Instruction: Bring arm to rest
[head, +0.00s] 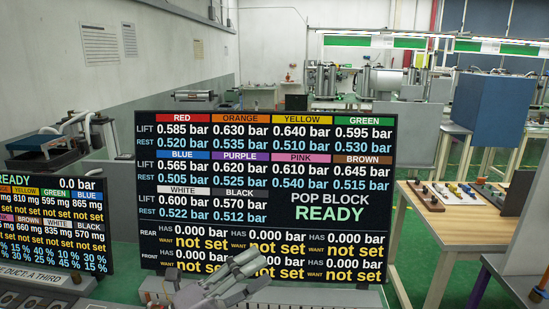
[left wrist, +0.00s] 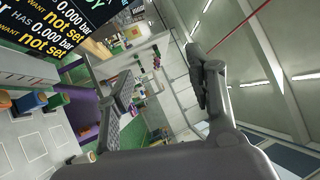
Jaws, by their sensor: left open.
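My left gripper (head: 237,275) shows at the bottom middle of the head view, in front of the lower part of a large black display board (head: 350,208). In the left wrist view the same gripper (left wrist: 160,85) has its two fingers spread wide with nothing between them. The board shows there too, tilted, at the upper left (left wrist: 48,40). It reads "POP BLOCK READY", lists lift and rest pressures by colour, and has "not set" entries for rear and front. My right gripper is not in view.
A second display (head: 55,225) stands at the left. A wooden table (head: 425,222) with small coloured parts and a blue box (head: 490,103) are at the right. Metal machines stand on benches behind. Colored containers (left wrist: 35,102) on a pale surface show in the left wrist view.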

